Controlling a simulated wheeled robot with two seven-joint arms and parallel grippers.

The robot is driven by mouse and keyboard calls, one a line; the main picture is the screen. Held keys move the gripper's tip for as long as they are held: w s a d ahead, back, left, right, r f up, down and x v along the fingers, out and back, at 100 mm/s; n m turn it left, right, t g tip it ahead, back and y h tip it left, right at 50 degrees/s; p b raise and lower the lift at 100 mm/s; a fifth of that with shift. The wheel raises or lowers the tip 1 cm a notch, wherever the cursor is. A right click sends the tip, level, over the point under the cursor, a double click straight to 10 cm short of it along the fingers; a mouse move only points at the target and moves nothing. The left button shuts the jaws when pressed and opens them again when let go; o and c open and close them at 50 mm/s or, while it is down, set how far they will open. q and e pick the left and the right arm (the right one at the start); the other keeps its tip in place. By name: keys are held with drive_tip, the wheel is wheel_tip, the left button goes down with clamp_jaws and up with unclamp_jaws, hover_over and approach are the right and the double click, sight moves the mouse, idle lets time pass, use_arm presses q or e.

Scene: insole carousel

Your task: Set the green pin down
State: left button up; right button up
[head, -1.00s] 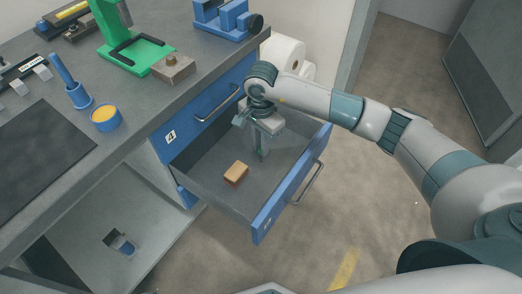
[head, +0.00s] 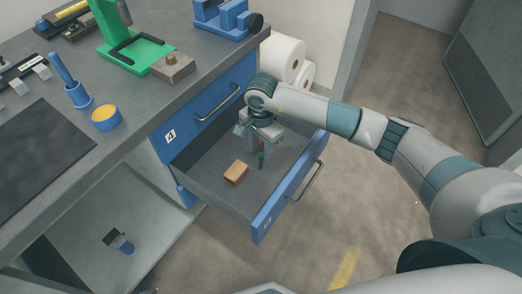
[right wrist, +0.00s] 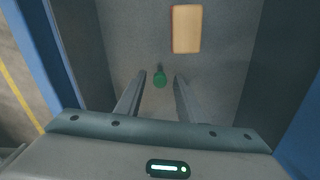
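The green pin (head: 261,159) stands upright on the floor of the open drawer (head: 205,194), near its right part. In the right wrist view the pin (right wrist: 160,78) shows from above as a round green top between the two fingers, with a gap on each side. My right gripper (head: 258,146) is low inside the drawer, open around the pin; its fingers (right wrist: 160,74) do not touch it. A small red part shows just above the pin in the head view; I cannot tell what it is. My left gripper is not in view.
A tan block (head: 236,172) lies in the drawer left of the pin; it also shows in the right wrist view (right wrist: 186,29). The drawer's blue front (head: 268,217) and walls surround my gripper. The bench top (head: 140,125) is above left.

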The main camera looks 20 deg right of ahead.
sight(261, 154)
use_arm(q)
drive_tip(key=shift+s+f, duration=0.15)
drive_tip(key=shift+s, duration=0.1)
use_arm(e)
drive_tip(key=shift+r, duration=0.2)
